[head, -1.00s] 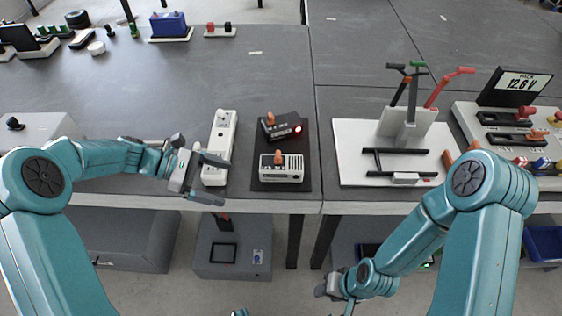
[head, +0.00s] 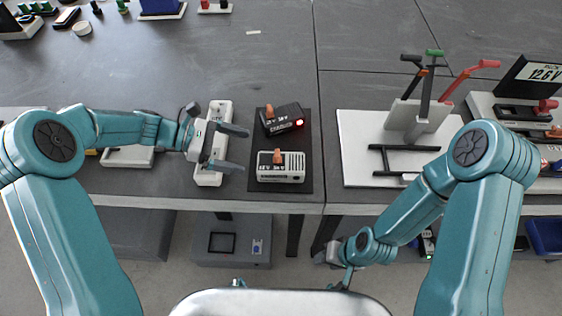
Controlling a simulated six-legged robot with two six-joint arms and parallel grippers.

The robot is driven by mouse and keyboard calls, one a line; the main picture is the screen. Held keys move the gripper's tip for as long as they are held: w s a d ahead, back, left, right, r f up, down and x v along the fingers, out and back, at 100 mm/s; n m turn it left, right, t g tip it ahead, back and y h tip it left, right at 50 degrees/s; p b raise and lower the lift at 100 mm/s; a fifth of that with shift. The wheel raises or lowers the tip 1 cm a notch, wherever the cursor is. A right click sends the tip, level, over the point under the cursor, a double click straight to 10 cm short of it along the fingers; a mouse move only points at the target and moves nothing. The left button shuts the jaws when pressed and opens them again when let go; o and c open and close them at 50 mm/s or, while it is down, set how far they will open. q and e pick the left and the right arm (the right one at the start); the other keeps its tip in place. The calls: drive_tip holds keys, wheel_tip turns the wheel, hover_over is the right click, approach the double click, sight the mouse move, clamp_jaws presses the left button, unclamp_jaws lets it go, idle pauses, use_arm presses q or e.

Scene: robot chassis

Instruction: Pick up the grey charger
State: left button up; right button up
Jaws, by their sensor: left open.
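The grey charger (head: 281,174) is a pale box with a slatted side and an orange knob on top. It stands on a black mat (head: 262,148) near the table's front edge. A black charger (head: 283,121) with a red light and orange knob sits just behind it. My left gripper (head: 244,150) is open and empty, just left of the grey charger. Its fingers point right, towards the mat, and it hides part of the white power strip. My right gripper (head: 330,254) hangs low in front of the table edge; its fingers are not clear.
The white power strip (head: 209,179) lies left of the mat. To the right, a white board (head: 360,150) carries a rack of red, green and black-handled tools. The table behind the chargers is clear.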

sight(274, 163)
use_arm(q)
drive_tip(key=x, duration=0.5)
drive_tip(key=shift+s+r, duration=0.15)
drive_tip(key=shift+s, duration=0.15)
drive_tip(key=shift+w+d+f, duration=0.1)
drive_tip(key=shift+d+f, duration=0.2)
drive_tip(key=shift+d, duration=0.25)
drive_tip(key=x, duration=0.2)
drive_tip(key=p+x, duration=0.1)
drive_tip(key=shift+s+d+f, duration=0.2)
drive_tip(key=shift+d, duration=0.15)
drive_tip(key=shift+w+d+f, duration=0.1)
drive_tip(key=shift+d+f, duration=0.2)
drive_tip(key=shift+d, duration=0.15)
drive_tip(key=c, duration=1.4)
drive_tip(key=shift+r, duration=0.15)
wheel_tip(274, 163, up, 20)
drive_tip(key=shift+f+p, duration=0.1)
drive_tip(key=shift+p, duration=0.2)
